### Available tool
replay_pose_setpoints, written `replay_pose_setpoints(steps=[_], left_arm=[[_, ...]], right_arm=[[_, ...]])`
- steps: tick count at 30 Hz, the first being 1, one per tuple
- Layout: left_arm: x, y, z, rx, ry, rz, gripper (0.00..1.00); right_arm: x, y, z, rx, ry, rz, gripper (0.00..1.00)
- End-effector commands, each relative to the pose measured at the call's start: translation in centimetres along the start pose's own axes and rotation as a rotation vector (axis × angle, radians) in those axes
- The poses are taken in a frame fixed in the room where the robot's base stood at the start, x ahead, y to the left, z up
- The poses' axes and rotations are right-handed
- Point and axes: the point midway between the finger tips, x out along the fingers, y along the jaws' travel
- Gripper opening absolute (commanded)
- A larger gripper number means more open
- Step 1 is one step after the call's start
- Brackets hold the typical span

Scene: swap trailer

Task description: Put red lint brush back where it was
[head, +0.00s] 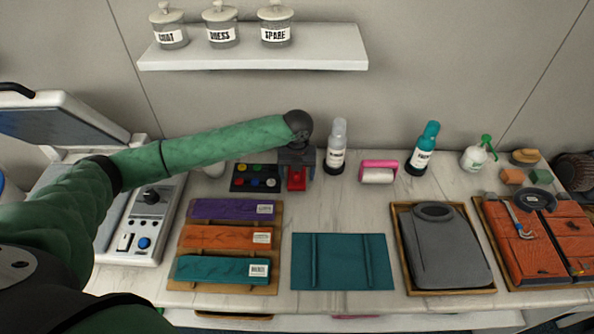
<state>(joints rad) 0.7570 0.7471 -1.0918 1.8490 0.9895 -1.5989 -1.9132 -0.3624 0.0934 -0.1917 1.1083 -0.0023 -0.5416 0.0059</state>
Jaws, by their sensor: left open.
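A small red object (296,183), which looks like the red lint brush, is at the back of the counter, directly under my left gripper (297,172). The gripper is open, with its fingers pointing down around or just above the red object. The fingers and arm hide most of it, and I cannot tell whether they touch it. My right gripper is not in view.
A black board (240,184) with coloured buttons is just left of the gripper. A teal mat (341,262) lies in front. A wall shelf (325,61) with jars hangs above.

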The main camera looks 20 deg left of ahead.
Motion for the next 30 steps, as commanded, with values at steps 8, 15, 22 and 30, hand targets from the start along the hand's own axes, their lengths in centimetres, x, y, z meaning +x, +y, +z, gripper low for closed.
replay_pose_setpoints(steps=[8,15,22,30], left_arm=[[-1.8,0.0,0.1,0.0,-0.003,-0.001,0.74],[-5.7,-0.1,0.1,0.0,-0.004,-0.001,0.74],[-9.4,0.0,0.1,0.0,-0.002,-0.001,0.74],[-12.0,0.0,0.1,0.0,-0.001,-0.001,0.74]], right_arm=[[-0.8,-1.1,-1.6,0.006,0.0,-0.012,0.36],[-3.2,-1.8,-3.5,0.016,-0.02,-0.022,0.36],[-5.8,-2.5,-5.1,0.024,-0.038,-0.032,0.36],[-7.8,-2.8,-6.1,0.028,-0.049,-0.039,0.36]])
